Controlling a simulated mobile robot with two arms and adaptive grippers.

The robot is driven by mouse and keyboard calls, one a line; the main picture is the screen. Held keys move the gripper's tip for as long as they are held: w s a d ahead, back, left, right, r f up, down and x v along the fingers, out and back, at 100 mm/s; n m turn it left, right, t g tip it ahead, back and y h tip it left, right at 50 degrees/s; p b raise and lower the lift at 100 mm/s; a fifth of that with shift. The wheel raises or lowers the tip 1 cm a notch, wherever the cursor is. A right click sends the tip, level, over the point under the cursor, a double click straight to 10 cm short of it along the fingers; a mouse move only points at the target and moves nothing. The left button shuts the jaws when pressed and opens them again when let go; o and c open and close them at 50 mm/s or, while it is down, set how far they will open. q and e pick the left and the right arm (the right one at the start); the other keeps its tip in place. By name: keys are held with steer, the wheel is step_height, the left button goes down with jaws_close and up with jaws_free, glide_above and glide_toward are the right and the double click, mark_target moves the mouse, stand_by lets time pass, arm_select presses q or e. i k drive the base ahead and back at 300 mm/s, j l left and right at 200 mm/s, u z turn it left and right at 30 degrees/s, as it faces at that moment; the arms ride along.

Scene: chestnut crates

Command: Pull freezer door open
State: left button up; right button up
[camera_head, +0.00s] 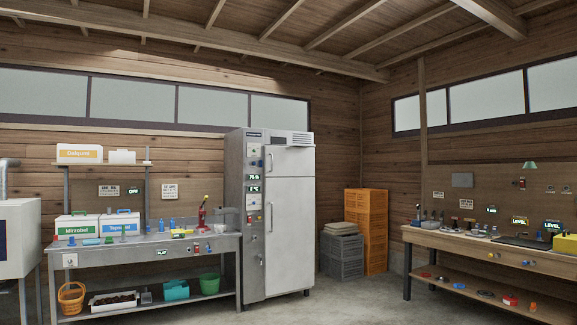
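A tall grey cabinet, apparently the freezer (279,215), stands against the back wall near the middle of the view. Its front has a small upper door (291,161) and a tall lower door (290,235), and both look closed. A narrow side panel on its left carries small displays, labels and a red button. A thin vertical handle (270,217) shows at the left edge of the lower door. Neither of my grippers is in view.
A grey workbench (150,245) with boxes and tools stands directly left of the freezer. Orange crates (375,230), grey crates (342,257) and folded sacks (341,228) stand to its right. A wooden bench (480,246) lines the right wall. The concrete floor (350,300) in front is clear.

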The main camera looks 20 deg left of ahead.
mark_target(279, 161)
steer(key=i+j+u, duration=0.1)
steer(key=j+u, duration=0.2)
steer(key=j, duration=0.15)
steer(key=i+j+u, duration=0.2)
steer(key=i+j, duration=0.45)
steer(key=i+j+u, duration=0.15)
steer(key=i+j, duration=0.35)
steer(key=i, duration=0.2)
